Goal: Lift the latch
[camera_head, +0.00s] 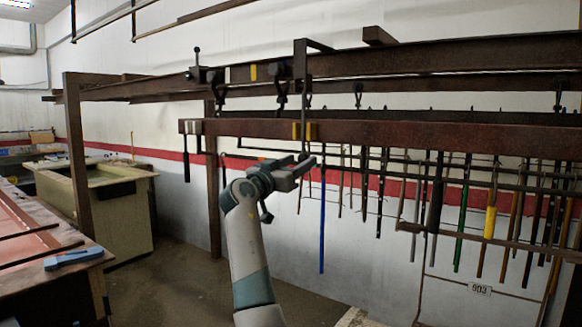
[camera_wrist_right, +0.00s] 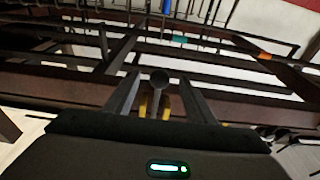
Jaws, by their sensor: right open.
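The latch appears to be a dark bar with a round knob (camera_wrist_right: 160,78), seen in the right wrist view with yellow pieces behind it. In the head view a dark upright bar (camera_head: 307,95) comes down past yellow marks (camera_head: 298,131) on the rusty rail. My right gripper (camera_head: 306,167) is just below that rail. Its jaws are open, one finger to each side of the knob in the wrist view. I cannot tell whether either finger touches it. The lower end of the bar is partly hidden by the gripper. My left gripper is not in view.
The brown rack beams (camera_head: 440,60) run across above the gripper. Several rods, including a blue one (camera_head: 322,225), hang behind and to the right. A workbench (camera_head: 60,270) stands at the left. Floor (camera_head: 185,280) shows between it and my arm.

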